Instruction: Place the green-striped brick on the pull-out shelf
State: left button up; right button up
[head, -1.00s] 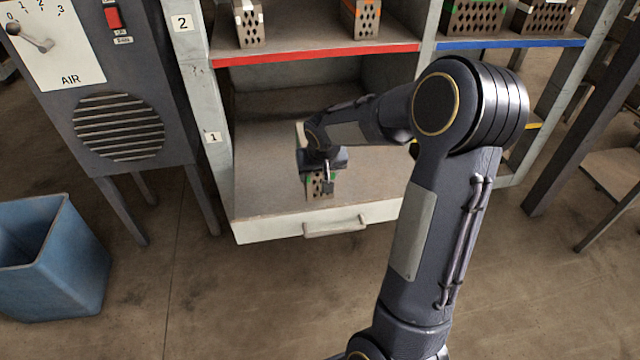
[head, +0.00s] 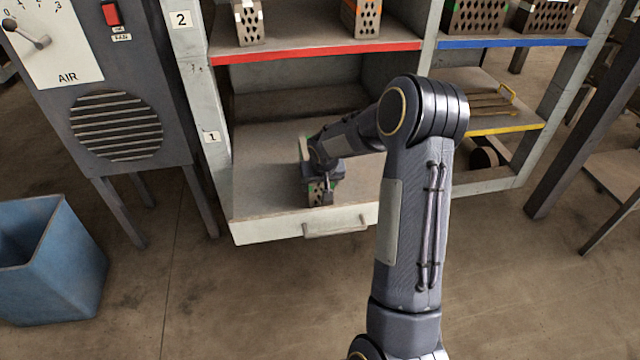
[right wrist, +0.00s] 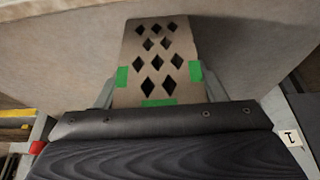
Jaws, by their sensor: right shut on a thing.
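The green-striped brick (head: 320,193) is at the pull-out shelf (head: 262,190), near its front edge and handle. In the right wrist view the brick (right wrist: 158,60) shows its face of diamond-shaped holes and green marks, between the two fingers. My right gripper (head: 322,184) is shut on the brick from above. The wrist hides the brick's upper part in the head view. Whether the brick's underside touches the shelf board cannot be told for certain. My left gripper is not in view.
A red-edged shelf (head: 320,52) with bricks is above the pull-out shelf. A blue-edged shelf (head: 510,42) and a yellow-edged shelf (head: 505,128) are at right. A grey fan cabinet (head: 115,125) and a blue bin (head: 50,255) stand at left. The pull-out board's left side is clear.

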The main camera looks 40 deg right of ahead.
jog(key=shift+w+r, duration=0.1)
jog(key=shift+r, duration=0.1)
jog(key=shift+f, duration=0.15)
jog(key=o, duration=1.7)
jog(key=shift+f, duration=0.1)
